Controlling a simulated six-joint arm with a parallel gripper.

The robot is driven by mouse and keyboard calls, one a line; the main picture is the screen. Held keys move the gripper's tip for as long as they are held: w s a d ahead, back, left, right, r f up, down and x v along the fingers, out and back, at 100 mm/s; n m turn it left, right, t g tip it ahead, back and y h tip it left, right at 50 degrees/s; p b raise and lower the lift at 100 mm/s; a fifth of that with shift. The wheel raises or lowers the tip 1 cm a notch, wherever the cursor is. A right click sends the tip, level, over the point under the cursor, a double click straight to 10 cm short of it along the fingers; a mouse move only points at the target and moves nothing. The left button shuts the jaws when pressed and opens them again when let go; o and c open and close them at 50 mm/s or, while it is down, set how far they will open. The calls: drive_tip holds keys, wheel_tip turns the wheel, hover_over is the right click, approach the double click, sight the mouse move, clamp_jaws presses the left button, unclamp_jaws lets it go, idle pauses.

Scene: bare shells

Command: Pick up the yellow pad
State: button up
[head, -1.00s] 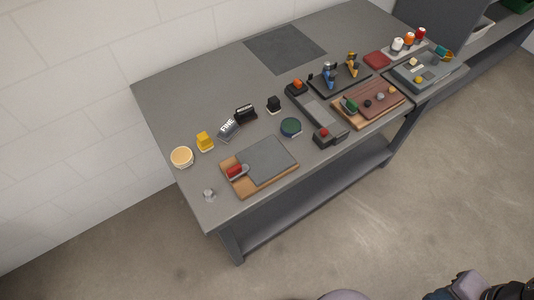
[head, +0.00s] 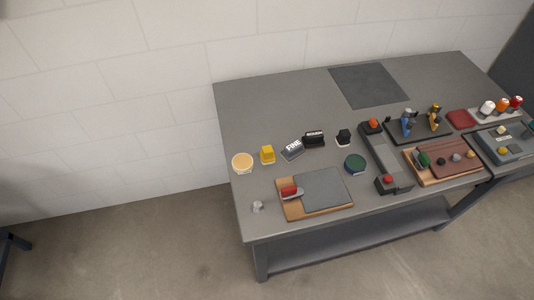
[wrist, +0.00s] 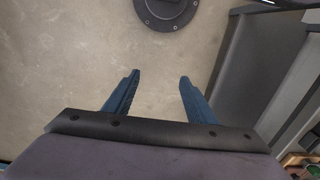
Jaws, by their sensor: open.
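A round pale-yellow pad (head: 242,162) lies flat near the left end of the grey workbench (head: 290,100) in the head view. The head view does not show my gripper, and the wrist view does not show the pad.
Near the pad are a grey block marked FINE (head: 292,149), a black block (head: 314,139), a green round pad (head: 355,164), a wooden board with a grey plate (head: 324,189) and a small metal piece (head: 257,206). The bench's back left is clear. The wall stands behind.

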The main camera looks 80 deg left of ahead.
drive_tip(key=shift+c, duration=0.9)
